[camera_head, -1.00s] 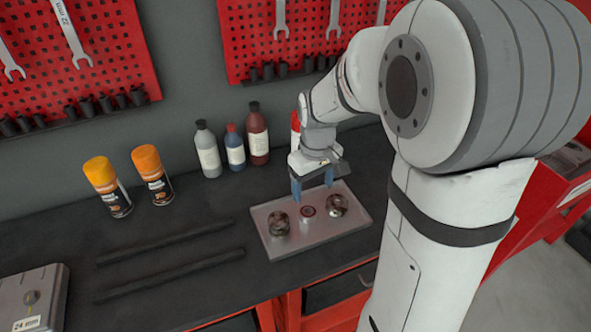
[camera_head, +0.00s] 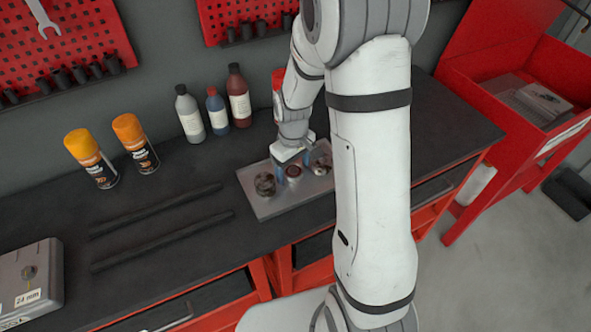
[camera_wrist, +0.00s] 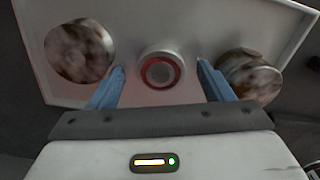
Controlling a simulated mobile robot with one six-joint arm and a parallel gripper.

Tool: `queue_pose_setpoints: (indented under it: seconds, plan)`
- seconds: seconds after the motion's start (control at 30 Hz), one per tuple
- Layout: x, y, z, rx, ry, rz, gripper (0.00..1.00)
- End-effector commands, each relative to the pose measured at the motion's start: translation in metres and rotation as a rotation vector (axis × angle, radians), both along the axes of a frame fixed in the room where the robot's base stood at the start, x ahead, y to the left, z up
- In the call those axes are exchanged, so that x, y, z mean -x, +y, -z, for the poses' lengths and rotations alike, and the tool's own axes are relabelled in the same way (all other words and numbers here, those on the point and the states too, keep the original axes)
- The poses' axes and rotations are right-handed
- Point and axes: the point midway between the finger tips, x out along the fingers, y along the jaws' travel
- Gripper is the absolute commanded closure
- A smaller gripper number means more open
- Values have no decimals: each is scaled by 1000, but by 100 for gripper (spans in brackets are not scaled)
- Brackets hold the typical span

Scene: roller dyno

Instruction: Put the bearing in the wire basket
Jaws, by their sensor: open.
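A short round metal part with a red ring and a dark centre, which looks like the bearing (camera_head: 292,172), stands in the middle of a pale metal tray (camera_head: 262,209) on the bench. In the wrist view the bearing (camera_wrist: 161,71) lies between my two blue fingertips, with a gap on each side. My gripper (camera_head: 290,161) is open over the tray; the wrist view shows my gripper (camera_wrist: 160,66) with nothing clamped. I see no wire basket.
Shiny mottled round parts sit left (camera_wrist: 80,51) and right (camera_wrist: 248,76) of the bearing, close outside my fingers. Several bottles (camera_head: 240,96) and spray cans (camera_head: 134,142) stand behind and left. Two dark bars (camera_head: 160,240) lie on the bench.

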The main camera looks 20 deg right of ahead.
Motion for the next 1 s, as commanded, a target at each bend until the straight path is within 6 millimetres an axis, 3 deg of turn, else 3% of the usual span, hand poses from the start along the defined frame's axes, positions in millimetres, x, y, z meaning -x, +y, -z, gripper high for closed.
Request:
queue_pose_setpoints:
  seconds: [0.17, 0.87, 1.0]
  plan:
    - [0, 0, 0, 0, -1, 1, 26]
    - [0, 0, 0, 0, -2, 1, 83]
    - [-1, 0, -1, 0, -2, 1, 83]
